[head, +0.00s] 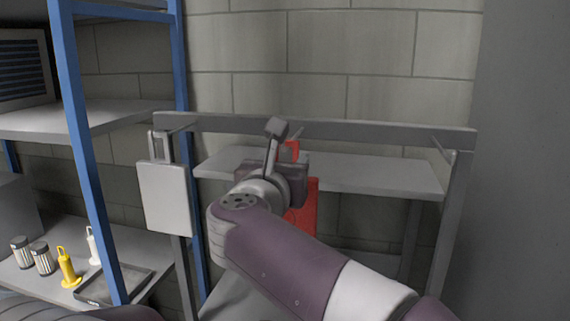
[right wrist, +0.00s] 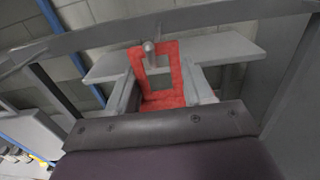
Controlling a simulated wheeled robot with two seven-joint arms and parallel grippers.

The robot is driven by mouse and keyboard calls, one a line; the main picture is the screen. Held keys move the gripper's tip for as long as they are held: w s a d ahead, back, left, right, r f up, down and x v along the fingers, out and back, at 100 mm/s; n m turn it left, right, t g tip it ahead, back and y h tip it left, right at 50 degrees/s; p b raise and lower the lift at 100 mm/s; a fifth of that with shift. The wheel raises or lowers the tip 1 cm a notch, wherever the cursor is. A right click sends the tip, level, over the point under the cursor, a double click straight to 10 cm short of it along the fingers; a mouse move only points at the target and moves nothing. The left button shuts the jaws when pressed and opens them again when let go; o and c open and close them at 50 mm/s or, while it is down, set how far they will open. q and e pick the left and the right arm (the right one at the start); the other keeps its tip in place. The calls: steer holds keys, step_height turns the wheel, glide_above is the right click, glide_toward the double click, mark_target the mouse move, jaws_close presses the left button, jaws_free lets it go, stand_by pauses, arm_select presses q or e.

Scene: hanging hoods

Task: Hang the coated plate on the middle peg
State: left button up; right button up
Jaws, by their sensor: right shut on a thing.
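The coated plate is red, with a square loop at its top. In the head view its body (head: 303,212) hangs below my right gripper (head: 290,165), partly hidden by my arm. In the right wrist view the red loop (right wrist: 171,62) stands up between the fingers of my right gripper (right wrist: 162,95), which is shut on it. The middle peg (right wrist: 150,47), with a rounded tip, overlaps the loop's top and opening. I cannot tell whether it passes through. In the head view the middle peg (head: 298,130) shows just above the loop. My left gripper is out of view.
A pale plate (head: 165,200) hangs at the rail's left end. The right peg (head: 440,147) is bare. A grey rail (head: 380,132) crosses above a shelf (head: 375,175). A blue-post rack (head: 85,150) stands left, holding yellow and white hooked pieces, cylinders and a tray (head: 130,280).

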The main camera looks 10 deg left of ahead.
steer(key=o, duration=1.5)
